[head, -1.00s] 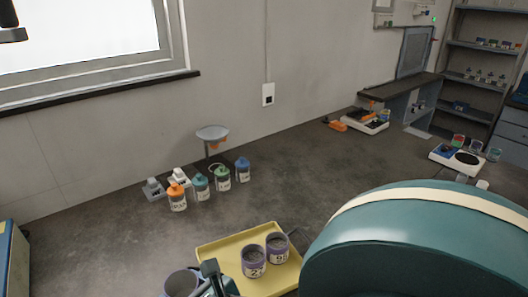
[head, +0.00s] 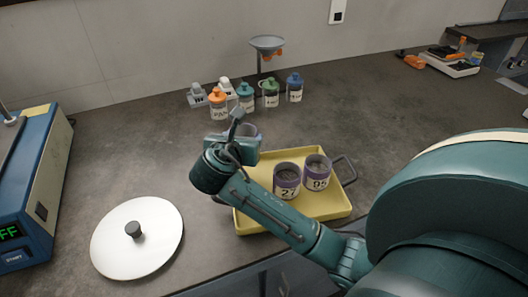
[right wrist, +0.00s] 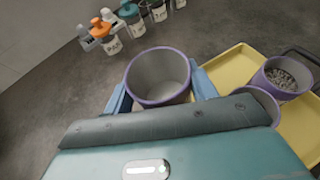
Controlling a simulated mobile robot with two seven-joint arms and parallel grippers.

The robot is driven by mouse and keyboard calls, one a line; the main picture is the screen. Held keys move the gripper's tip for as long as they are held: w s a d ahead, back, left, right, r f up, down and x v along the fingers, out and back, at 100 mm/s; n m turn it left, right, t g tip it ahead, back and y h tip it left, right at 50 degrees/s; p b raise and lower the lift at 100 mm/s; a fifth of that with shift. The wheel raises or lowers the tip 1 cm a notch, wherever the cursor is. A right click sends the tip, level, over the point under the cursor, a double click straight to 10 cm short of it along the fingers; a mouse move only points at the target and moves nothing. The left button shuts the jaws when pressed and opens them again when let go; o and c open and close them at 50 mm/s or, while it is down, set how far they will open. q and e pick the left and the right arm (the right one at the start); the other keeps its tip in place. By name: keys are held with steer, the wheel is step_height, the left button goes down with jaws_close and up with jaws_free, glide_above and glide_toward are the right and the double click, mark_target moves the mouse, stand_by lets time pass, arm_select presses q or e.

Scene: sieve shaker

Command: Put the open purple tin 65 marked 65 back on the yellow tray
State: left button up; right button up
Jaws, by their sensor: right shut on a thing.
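My right gripper (head: 238,135) is shut on an open purple-rimmed tin (right wrist: 158,78). The right wrist view looks down into this tin, which appears empty, with a finger on each side. In the head view the tin (head: 250,130) is mostly hidden behind the gripper, and its number does not show. It is just beyond the back left corner of the yellow tray (head: 328,206); its height above the bench is unclear. The tray (right wrist: 228,70) lies right of the tin in the right wrist view. My left gripper is not in view.
Two filled purple tins, marked 27 (head: 287,182) and 95 (head: 317,172), stand on the tray. Several capped bottles (head: 246,98) and a funnel stand (head: 267,44) are behind. A white lid (head: 137,238) and a blue machine (head: 30,185) are at left.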

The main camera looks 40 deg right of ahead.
step_height(320, 180, down, 7)
steer(key=shift+r+b, duration=0.1)
steer(key=shift+b, duration=0.55)
steer(key=shift+f, duration=0.4)
steer(key=o, duration=1)
steer(key=shift+o, duration=0.2)
